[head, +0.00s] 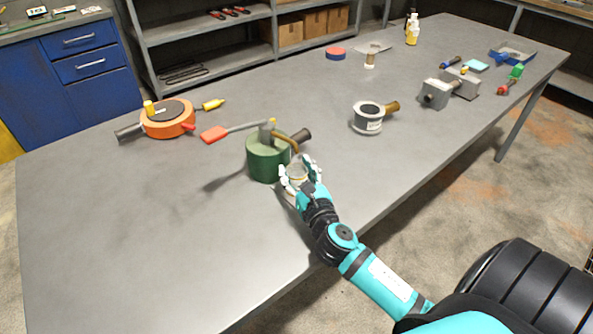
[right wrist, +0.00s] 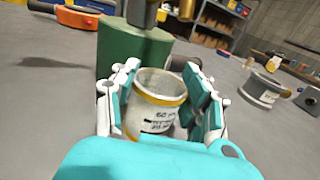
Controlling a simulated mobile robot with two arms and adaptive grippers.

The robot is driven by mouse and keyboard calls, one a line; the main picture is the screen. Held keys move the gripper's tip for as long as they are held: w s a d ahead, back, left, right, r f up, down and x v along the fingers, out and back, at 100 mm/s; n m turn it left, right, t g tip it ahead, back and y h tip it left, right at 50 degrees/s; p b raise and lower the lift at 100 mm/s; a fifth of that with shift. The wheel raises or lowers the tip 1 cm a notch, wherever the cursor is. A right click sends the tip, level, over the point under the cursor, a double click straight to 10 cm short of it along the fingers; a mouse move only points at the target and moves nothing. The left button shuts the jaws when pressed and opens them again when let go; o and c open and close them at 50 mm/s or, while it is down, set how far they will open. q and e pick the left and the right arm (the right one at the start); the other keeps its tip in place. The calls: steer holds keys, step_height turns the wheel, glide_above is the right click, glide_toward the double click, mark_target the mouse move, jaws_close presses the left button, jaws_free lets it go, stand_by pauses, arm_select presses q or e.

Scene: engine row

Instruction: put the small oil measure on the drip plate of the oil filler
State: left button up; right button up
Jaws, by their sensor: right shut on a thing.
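The oil filler is a green drum (head: 266,160) with a lever ending in a red grip and a brass spout curving toward my right gripper (head: 301,178). Its green body also fills the back of the right wrist view (right wrist: 125,48). My right gripper is shut on the small oil measure (right wrist: 155,108), a pale cup with a yellow rim and a printed label. The measure is upright between the fingers, close in front of the filler, near the spout. The drip plate is hidden behind the hand and cup; I cannot tell whether the cup touches it. My left gripper is not in view.
A larger grey measure (head: 367,118) with a brass handle stands to the right. An orange round device (head: 168,119) lies to the left. Grey metal parts (head: 436,94) and small tools are farther right. The table's (head: 130,230) front left is clear.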

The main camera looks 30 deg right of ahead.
steer(key=o, duration=1.2)
steer(key=shift+f, duration=0.1)
steer(key=shift+c, duration=0.2)
steer(key=shift+r, duration=0.2)
steer(key=shift+s+f, duration=0.15)
steer(key=shift+s, duration=0.2)
steer(key=b+v, duration=0.2)
steer(key=v, duration=0.8)
steer(key=shift+s, duration=0.3)
steer(key=shift+s+a, duration=0.15)
steer(key=shift+s, duration=0.25)
